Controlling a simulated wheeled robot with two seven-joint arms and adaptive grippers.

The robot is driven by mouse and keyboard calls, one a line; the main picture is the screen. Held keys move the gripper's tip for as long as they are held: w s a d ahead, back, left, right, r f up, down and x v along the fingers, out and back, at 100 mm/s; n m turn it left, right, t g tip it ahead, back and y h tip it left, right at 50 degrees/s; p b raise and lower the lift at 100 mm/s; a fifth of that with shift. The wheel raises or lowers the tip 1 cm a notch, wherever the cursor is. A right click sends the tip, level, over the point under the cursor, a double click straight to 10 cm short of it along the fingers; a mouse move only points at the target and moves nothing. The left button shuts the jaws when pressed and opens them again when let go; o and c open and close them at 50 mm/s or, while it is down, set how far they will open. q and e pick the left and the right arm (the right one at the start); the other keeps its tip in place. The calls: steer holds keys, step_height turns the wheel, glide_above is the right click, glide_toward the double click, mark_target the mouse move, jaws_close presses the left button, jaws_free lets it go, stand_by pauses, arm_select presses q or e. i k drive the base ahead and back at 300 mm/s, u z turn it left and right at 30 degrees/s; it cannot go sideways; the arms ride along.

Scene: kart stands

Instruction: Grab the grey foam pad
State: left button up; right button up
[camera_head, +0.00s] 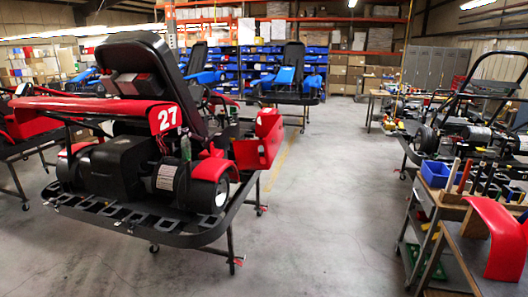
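Neither of my grippers shows in this view. A red kart (125,155) with the number 27 and a tall black seat (150,72) sits on a wheeled stand at the left.
A tool cart (418,222) at the right holds a blue bin (437,174) and upright tool handles. A red curved panel (503,238) stands at the lower right. A bare kart chassis (470,135) is behind. The concrete floor (320,200) between is clear.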

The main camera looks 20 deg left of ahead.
mark_target(262, 150)
steer(key=z, duration=0.1)
steer(key=i, duration=2.85)
steer(key=u, duration=0.25)
